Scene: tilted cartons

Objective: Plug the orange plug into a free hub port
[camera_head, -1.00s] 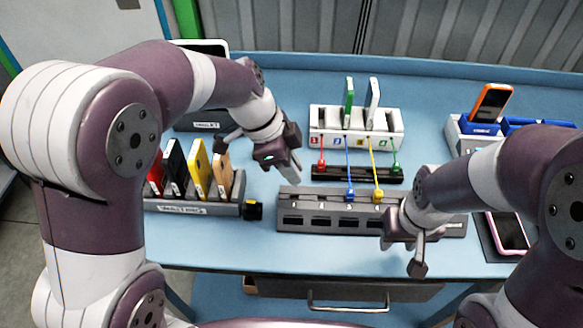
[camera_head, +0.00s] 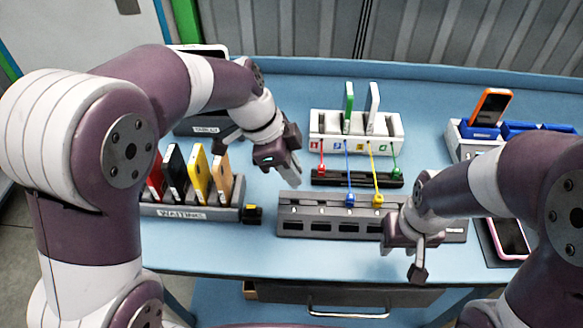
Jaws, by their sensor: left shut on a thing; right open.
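The grey hub (camera_head: 290,230) lies on the blue table with a row of dark ports along its front. A blue plug (camera_head: 350,199) and a yellow plug (camera_head: 377,201) sit at its top edge on matching cables. A red plug (camera_head: 320,171) and a green plug (camera_head: 397,171) are at the black strip (camera_head: 340,182) behind. I cannot make out an orange plug. My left gripper (camera_head: 294,178) is shut above the hub's left back corner; what it holds is hidden. My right gripper (camera_head: 407,262) is open and empty in front of the hub's right part.
A white labelled dock (camera_head: 355,146) holds upright phones behind. A rack of several phones, marked WAITING (camera_head: 185,214), stands left, with a small black and yellow piece (camera_head: 252,214) at its end. An orange phone (camera_head: 491,104) stands back right; a pink-edged phone (camera_head: 509,240) lies right.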

